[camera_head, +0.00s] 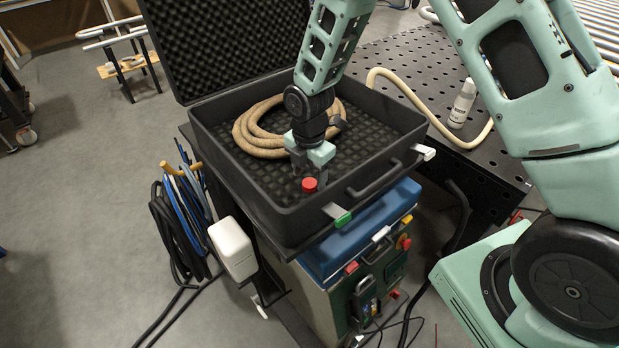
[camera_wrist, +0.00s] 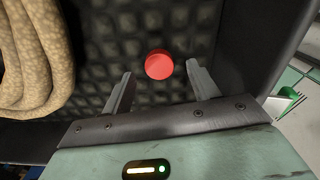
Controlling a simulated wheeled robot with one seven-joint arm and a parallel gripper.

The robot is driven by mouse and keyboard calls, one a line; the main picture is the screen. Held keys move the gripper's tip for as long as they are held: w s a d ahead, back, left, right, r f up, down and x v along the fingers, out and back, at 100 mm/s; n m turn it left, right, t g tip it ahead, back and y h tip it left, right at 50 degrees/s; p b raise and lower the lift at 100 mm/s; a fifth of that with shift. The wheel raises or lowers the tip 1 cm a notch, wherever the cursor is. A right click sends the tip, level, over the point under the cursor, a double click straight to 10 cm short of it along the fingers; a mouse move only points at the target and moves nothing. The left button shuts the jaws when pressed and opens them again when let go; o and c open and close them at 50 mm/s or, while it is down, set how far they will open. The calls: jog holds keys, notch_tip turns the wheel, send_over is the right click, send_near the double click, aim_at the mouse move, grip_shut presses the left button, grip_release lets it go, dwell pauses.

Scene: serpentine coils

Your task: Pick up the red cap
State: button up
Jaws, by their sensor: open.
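The red cap (camera_head: 310,185) is a small round piece in the open black foam-lined case (camera_head: 277,224), near its front wall. In the wrist view the red cap (camera_wrist: 159,64) lies ahead of my gripper, in line with the gap between the fingers and a little beyond their tips. My gripper (camera_head: 309,176) reaches down into the case right at the cap. In the wrist view my gripper (camera_wrist: 158,80) has its two fingers spread apart with nothing between them. I cannot tell the exact height of the fingers above the foam.
A coiled tan hose (camera_head: 247,137) lies in the case behind and left of my gripper; it also shows at left in the wrist view (camera_wrist: 35,60). The case walls stand close around.

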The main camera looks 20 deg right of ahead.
jog(key=shift+f, duration=0.95)
jog(key=c, duration=1.1)
jog(key=shift+c, duration=0.2)
jog(key=shift+w+r, duration=0.1)
